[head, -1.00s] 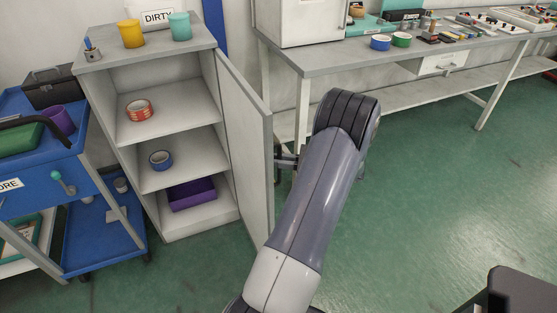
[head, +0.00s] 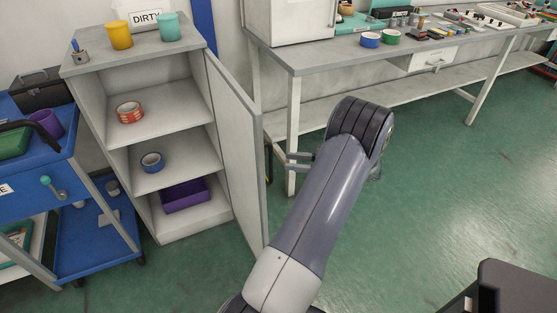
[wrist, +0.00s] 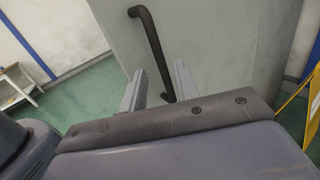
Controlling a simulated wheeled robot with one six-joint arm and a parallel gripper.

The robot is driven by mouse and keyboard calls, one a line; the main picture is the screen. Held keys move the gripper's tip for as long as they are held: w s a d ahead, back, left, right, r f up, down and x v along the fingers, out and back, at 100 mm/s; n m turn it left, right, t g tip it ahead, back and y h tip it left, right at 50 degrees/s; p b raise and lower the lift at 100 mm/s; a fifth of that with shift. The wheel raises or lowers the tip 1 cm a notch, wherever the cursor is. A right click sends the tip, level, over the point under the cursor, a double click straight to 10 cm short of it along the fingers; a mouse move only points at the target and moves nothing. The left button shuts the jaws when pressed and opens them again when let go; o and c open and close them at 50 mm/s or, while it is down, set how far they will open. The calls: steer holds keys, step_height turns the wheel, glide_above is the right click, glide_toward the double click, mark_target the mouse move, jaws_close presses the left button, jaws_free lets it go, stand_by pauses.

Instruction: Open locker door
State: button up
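The locker (head: 160,150) stands open in the head view, its door (head: 235,150) swung out to the right and its shelves exposed. The dark bar handle (wrist: 152,45) is on the door's outer face in the wrist view; in the head view only a sliver shows past the door's edge. My gripper (head: 290,160) is to the right of the door, with a gap between. In the wrist view its two fingers (wrist: 157,88) are spread and empty, with the handle's lower end appearing between them. Contact with the handle is not visible.
The locker holds red tape (head: 130,112), blue tape (head: 151,162) and a purple bin (head: 185,195). A blue cart (head: 95,230) stands left. A workbench (head: 300,65) runs behind my arm. Green floor is clear to the right. A yellow stand (wrist: 292,105) shows in the wrist view.

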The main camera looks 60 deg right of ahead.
steer(key=v, duration=0.4)
steer(key=x, duration=1.1)
steer(key=shift+s, duration=0.1)
stand_by(0.4)
